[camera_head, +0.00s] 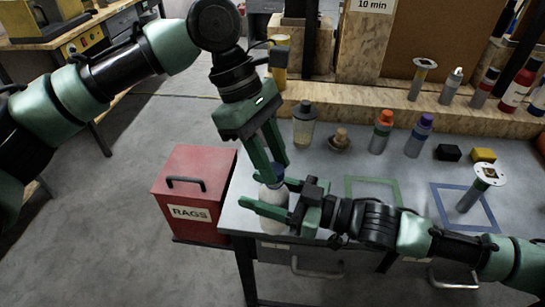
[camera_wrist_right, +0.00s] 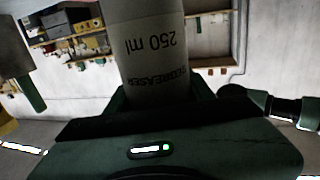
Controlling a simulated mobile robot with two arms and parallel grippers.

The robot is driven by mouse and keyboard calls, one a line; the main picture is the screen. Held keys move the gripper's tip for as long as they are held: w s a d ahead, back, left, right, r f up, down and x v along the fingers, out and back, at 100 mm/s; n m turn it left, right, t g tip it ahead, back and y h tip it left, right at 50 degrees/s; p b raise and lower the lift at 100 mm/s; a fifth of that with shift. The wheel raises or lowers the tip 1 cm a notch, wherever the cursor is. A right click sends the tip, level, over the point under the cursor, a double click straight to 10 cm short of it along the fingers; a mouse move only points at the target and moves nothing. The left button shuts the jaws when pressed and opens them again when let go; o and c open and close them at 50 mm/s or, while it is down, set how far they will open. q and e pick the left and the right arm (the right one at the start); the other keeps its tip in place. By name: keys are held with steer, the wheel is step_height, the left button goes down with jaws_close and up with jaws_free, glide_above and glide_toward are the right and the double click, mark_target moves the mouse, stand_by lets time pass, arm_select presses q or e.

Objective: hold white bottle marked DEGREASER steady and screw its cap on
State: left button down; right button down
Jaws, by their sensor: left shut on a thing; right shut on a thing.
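The white bottle (camera_head: 273,222) stands upright at the left front corner of the bench. In the right wrist view the bottle (camera_wrist_right: 155,55) shows the upside-down print "DEGREASER" and "250 ml". My right gripper (camera_head: 276,203) comes in from the right and is shut around the bottle's body. My left gripper (camera_head: 270,177) points down from above, its fingers shut at the bottle's top. A bit of blue, seemingly the cap, shows between those fingers. The fingers hide most of it, so I cannot tell how it sits on the neck.
A red RAGS box (camera_head: 193,207) stands left of the bench. On the bench (camera_head: 335,185) are a green square outline (camera_head: 373,180), a blue square outline (camera_head: 437,207) with a grey disc-topped object (camera_head: 484,178), and several bottles along the back. A wooden ledge (camera_head: 350,104) runs behind.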

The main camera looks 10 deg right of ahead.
arm_select(q)
steer(key=shift+f, duration=0.35)
